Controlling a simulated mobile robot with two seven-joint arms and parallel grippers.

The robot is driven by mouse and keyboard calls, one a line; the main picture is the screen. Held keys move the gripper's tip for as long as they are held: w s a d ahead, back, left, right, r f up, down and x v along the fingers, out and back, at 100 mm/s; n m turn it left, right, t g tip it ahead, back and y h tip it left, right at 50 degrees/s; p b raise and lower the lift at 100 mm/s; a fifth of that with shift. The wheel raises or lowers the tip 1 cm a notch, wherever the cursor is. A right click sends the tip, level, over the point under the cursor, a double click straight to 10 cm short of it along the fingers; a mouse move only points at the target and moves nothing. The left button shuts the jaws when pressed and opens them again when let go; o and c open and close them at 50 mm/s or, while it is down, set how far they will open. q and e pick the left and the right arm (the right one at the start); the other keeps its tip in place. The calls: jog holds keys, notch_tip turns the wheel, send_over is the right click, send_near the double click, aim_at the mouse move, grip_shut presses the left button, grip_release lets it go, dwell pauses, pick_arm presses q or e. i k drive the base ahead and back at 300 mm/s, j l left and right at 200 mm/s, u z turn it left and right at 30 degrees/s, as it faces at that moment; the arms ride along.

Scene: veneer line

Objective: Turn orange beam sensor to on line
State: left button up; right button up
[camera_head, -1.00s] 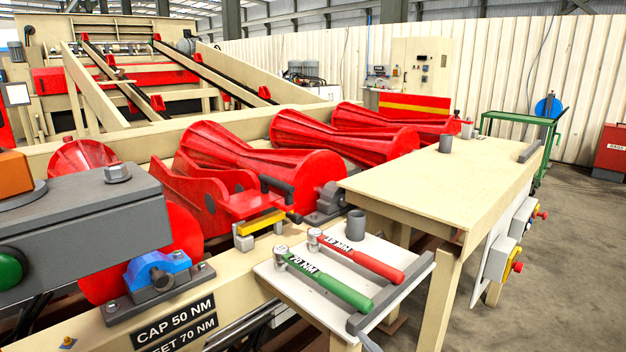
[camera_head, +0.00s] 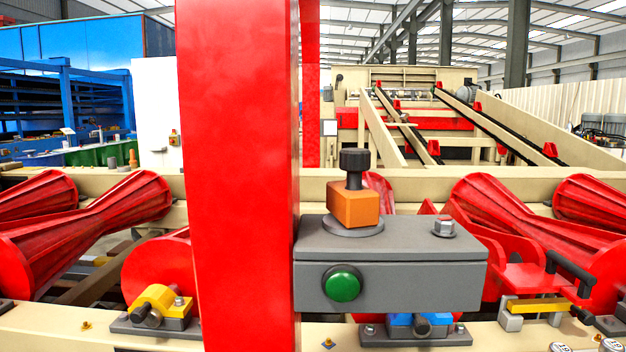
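The orange beam sensor (camera_head: 353,207) is a small orange block with a black knob (camera_head: 354,167) on top. It sits on a round grey disc (camera_head: 352,229) on top of a grey housing (camera_head: 390,265), right of a red post. A green button (camera_head: 342,284) is on the housing's front face. The block shows its front and part of its right side. I cannot make out any line marking on the disc. Neither of my grippers shows in the head view.
The tall red post (camera_head: 238,180) blocks the view left of the sensor. Red flared rollers (camera_head: 95,220) lie on both sides behind the beige rail (camera_head: 75,325). A yellow bearing block (camera_head: 157,300) and a blue one (camera_head: 415,322) stand on the rail. The space above the housing is clear.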

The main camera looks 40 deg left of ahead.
aim_at(353, 207)
jog(key=u, duration=0.9)
